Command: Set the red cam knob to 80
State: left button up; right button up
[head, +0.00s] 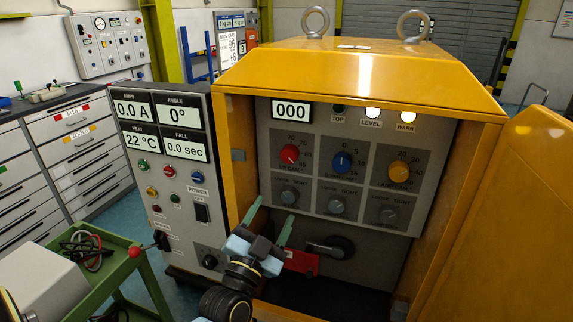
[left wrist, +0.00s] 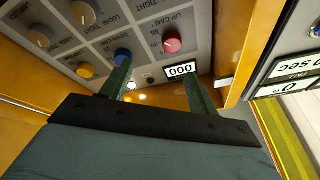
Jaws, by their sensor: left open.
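The red cam knob (head: 289,154) is at the upper left of the grey panel inside the yellow cabinet, with scale numbers around it. It also shows in the left wrist view (left wrist: 172,42), beyond the fingers and between them. A blue knob (head: 342,162) and an orange knob (head: 399,172) sit to its right. My left gripper (head: 268,221) is open and empty, below and in front of the red knob, apart from it. Its green fingers (left wrist: 160,90) show in the left wrist view. My right gripper is not in view.
Grey lock knobs (head: 289,196) sit under the coloured knobs. A display (head: 291,110) reads 000. A red lever (head: 300,261) and a black handle (head: 330,247) are below the panel. The open yellow door (head: 500,220) stands at right, a control box (head: 165,170) at left, a green cart (head: 110,262) nearer.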

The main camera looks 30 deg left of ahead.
aim_at(288, 156)
pick_arm(q)
jog(key=w+a+r+n, duration=0.1)
jog(key=w+r, duration=0.1)
jog(key=w, duration=0.2)
jog(key=w+a+r+n+y+p, duration=0.1)
jog(key=w+r+n, duration=0.1)
jog(key=w, duration=0.2)
jog(key=w+a+r+n, duration=0.1)
jog(key=w+a+r, duration=0.1)
jog(key=w, duration=0.2)
jog(key=shift+w+r+n+y+p, duration=0.1)
jog(key=shift+n+y+p, duration=0.2)
jog(key=shift+n+p, duration=0.1)
jog(key=c, duration=1)
jog(key=shift+o, duration=0.2)
jog(key=shift+d+r+n+g+y+p, duration=0.1)
jog(key=shift+n+g+y+p, duration=0.1)
jog(key=shift+n+y+p, duration=0.7)
jog(key=shift+r+n+g+y+p, duration=0.1)
jog(key=shift+n+g+y+p, duration=0.2)
jog(key=shift+n, duration=1.15)
jog(key=shift+d+n+g+y+p, duration=0.1)
jog(key=shift+n+y+p, duration=0.3)
jog(key=shift+n+p, duration=0.55)
jog(key=shift+n+g+y+p, duration=0.5)
jog(key=shift+n+p, duration=0.2)
jog(key=shift+n, duration=0.8)
jog(key=shift+n+g+y+p, duration=0.45)
jog(key=shift+n+p, duration=0.2)
jog(key=shift+n, duration=0.85)
